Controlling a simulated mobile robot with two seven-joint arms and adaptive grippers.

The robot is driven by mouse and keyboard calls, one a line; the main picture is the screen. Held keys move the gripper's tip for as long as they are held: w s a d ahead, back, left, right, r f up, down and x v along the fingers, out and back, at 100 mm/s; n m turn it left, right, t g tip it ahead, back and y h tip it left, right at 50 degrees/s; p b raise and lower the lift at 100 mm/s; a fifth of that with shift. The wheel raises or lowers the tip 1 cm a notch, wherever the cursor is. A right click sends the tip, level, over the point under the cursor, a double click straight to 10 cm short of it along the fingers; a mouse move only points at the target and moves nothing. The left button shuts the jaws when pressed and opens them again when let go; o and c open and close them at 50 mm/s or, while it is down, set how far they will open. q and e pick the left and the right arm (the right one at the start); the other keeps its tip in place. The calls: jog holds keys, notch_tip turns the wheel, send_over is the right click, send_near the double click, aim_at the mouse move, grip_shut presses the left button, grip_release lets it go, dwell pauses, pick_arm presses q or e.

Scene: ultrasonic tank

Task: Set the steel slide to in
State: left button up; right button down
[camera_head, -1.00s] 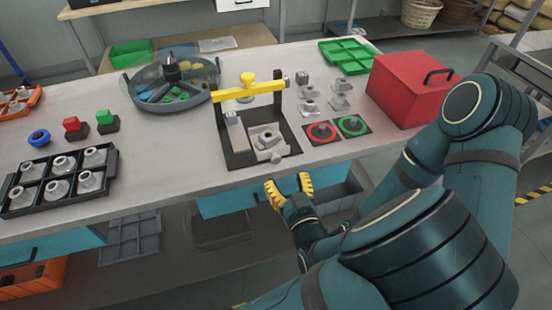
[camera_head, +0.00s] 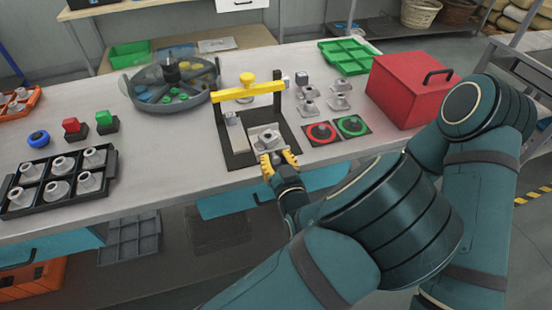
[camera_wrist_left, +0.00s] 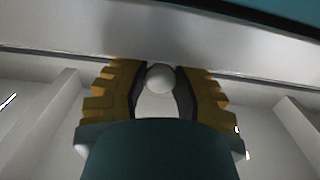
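The steel slide (camera_head: 266,138) is a pale metal carriage with a raised piece on top. It lies in the dark-based fixture (camera_head: 240,158) under a yellow bar, near the table's front edge. My left gripper (camera_head: 279,160), with yellow fingers, is at the front of the slide. In the left wrist view its fingers (camera_wrist_left: 161,80) are on both sides of a round pale knob (camera_wrist_left: 160,79), which fills the gap between their tips; they look shut on it. The fingers hide the knob in the head view. My right gripper is not in view.
A red button (camera_head: 321,132) and a green button (camera_head: 352,125) lie right of the fixture, with a red box (camera_head: 408,90) beyond. A round tray (camera_head: 172,85) stands behind left. A black rack (camera_head: 60,180) of metal parts is at left.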

pick_arm(q)
grip_shut()
jog(key=shift+b+x, duration=0.35)
jog(key=shift+x, duration=1.65)
jog(key=shift+s, duration=0.1)
jog(key=o, duration=0.7)
grip_release()
jog(key=shift+o, duration=0.2)
jog(key=v, duration=1.2)
